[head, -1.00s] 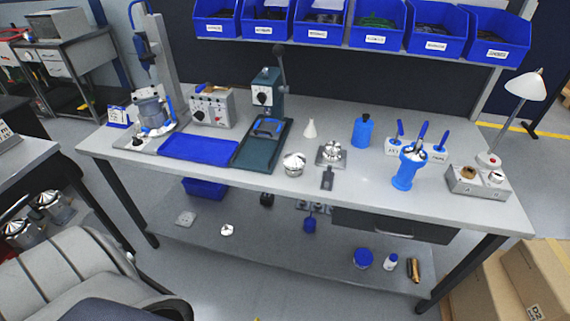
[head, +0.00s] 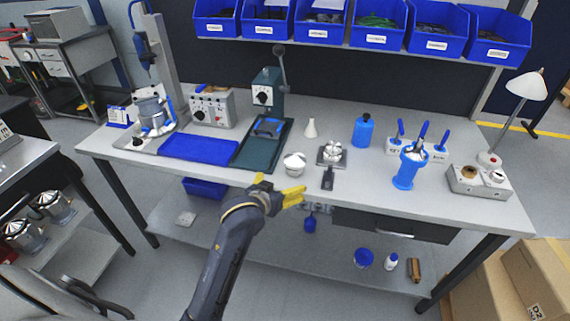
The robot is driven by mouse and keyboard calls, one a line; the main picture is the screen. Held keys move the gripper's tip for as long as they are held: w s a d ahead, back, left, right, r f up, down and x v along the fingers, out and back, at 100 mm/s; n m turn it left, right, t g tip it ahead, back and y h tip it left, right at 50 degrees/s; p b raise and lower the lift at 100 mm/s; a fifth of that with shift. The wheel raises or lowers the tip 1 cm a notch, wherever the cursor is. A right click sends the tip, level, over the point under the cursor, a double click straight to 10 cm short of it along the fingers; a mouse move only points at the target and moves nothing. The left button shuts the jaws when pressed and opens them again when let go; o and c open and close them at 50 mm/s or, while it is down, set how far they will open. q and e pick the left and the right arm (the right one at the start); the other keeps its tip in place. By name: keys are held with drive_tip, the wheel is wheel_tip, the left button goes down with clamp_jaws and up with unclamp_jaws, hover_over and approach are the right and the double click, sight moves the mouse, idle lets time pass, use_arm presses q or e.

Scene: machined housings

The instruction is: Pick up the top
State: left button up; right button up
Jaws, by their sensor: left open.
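My left gripper (head: 281,188) has yellow fingers and reaches in from below, at the bench's front edge. It is open, with nothing visible between its fingers. A shiny metal part (head: 294,163), perhaps the top, sits on the bench just beyond the fingers, apart from them. A second shiny metal part (head: 331,151) sits on a small square plate to its right. I cannot tell for sure which of these is the top. My right gripper is not in view.
A blue mat (head: 199,148) and a dark green press (head: 268,115) stand left of the metal parts. The bench front right of the black-handled tool (head: 327,180) is clear.

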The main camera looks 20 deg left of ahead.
sight(292, 162)
use_arm(q)
wheel_tip(292, 162, up, 4)
drive_tip(key=s+a, duration=0.1)
drive_tip(key=shift+t, duration=0.4)
drive_tip(key=x, duration=1.1)
drive_tip(key=shift+w, duration=0.2)
drive_tip(key=shift+x, duration=2.7)
drive_tip(key=c, duration=1.5)
drive_tip(key=shift+r, duration=0.1)
